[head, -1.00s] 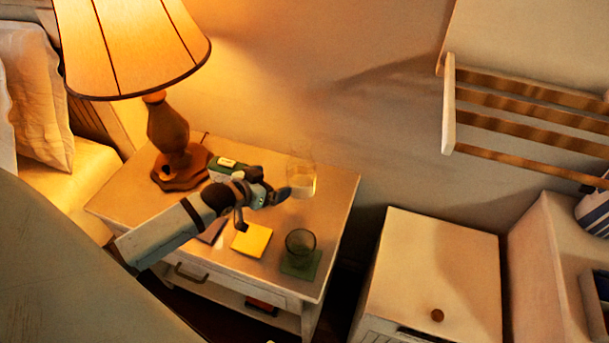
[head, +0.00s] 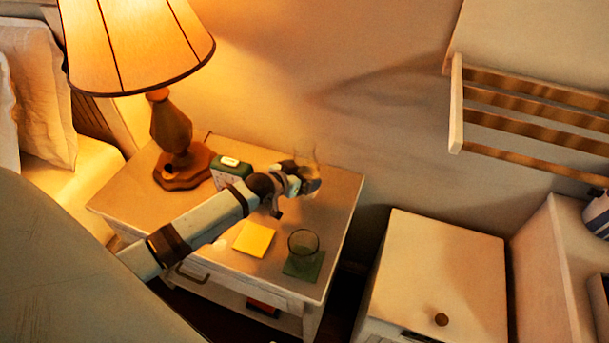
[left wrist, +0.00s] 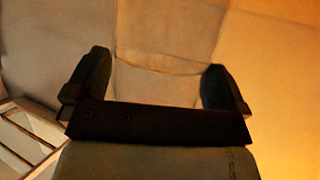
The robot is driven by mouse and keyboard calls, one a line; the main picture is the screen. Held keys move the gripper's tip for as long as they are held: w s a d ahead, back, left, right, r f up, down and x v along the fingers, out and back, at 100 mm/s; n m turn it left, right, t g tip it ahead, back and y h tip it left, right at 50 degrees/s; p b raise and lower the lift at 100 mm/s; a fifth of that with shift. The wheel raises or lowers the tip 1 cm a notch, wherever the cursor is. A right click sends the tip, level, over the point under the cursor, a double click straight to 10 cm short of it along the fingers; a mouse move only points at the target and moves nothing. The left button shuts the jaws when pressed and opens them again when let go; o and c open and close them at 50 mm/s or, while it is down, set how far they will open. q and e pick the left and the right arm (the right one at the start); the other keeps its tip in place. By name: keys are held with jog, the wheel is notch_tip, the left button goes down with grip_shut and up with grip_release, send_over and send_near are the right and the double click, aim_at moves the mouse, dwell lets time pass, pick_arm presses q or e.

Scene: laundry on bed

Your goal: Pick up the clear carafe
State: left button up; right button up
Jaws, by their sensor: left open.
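The clear carafe (head: 306,156) stands at the back right of the nightstand. Its upper part shows above my left gripper (head: 309,185), which hides much of its lower part. My left gripper is open at the carafe. In the left wrist view the two dark fingers of the left gripper (left wrist: 156,75) are spread, with the faint see-through carafe (left wrist: 160,85) and its curved line between them. I cannot tell whether either finger touches the glass. My right gripper is not in view.
The nightstand (head: 338,205) also bears a lit lamp (head: 171,125), a green clock (head: 232,167), a yellow note pad (head: 254,239) and a glass tumbler (head: 303,243) on a green coaster (head: 301,268). A white cabinet (head: 440,265) stands to the right. A slatted rack (head: 530,115) hangs above.

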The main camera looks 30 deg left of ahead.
pick_arm(q)
jog(key=c, duration=1.1)
jog(key=shift+r, duration=0.1)
jog(key=shift+c, duration=0.3)
jog(key=shift+r, duration=0.15)
